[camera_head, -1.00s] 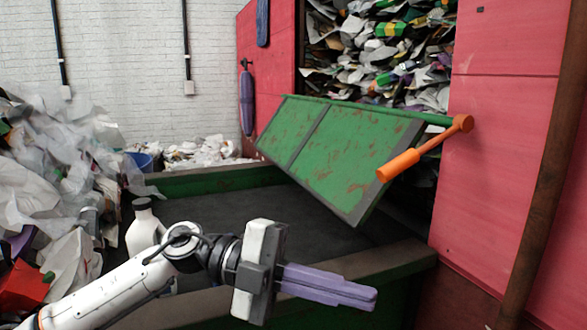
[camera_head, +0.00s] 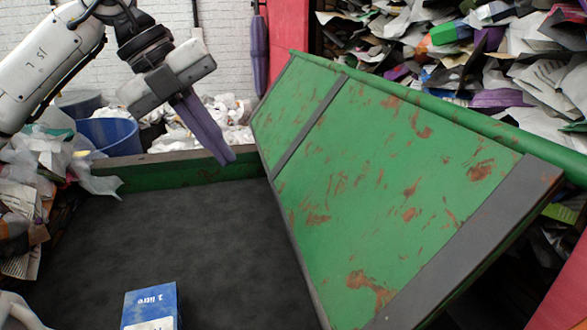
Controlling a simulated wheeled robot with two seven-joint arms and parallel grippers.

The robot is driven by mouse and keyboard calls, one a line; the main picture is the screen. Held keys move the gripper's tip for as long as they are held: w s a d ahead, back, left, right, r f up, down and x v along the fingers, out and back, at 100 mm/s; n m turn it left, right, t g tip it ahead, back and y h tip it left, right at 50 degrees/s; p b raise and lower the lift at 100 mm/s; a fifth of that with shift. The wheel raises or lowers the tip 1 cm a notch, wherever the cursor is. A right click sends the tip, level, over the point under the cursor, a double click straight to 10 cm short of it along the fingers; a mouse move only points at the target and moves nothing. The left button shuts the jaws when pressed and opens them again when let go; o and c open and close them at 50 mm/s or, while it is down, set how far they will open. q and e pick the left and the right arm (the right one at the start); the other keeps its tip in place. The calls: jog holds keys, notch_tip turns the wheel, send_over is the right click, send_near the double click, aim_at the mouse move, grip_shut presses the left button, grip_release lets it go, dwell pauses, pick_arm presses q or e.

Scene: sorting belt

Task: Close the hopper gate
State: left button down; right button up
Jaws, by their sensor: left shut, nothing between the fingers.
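The hopper gate (camera_head: 385,185) is a green, rust-flecked panel with dark grey bands. It hangs tilted from its top bar, with its lower edge swung out over the belt, and waste shows behind and above it. The orange handle seen earlier is out of view. My left gripper (camera_head: 228,160) has purple fingers pointing down and right; it is shut and empty, in front of the belt's far green wall and left of the gate, apart from it in the picture. My right gripper is not in view.
The dark belt (camera_head: 200,245) lies below, mostly bare. A blue and white carton (camera_head: 150,305) sits on it at the front. A blue bin (camera_head: 110,135) and paper heaps (camera_head: 30,200) are at the left. A red hopper wall (camera_head: 287,30) stands behind.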

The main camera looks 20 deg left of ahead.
pick_arm(q)
jog(key=w+x, duration=0.1)
jog(key=x, duration=1.1)
jog(key=shift+w+d+p, duration=0.3)
jog(key=shift+d, duration=0.2)
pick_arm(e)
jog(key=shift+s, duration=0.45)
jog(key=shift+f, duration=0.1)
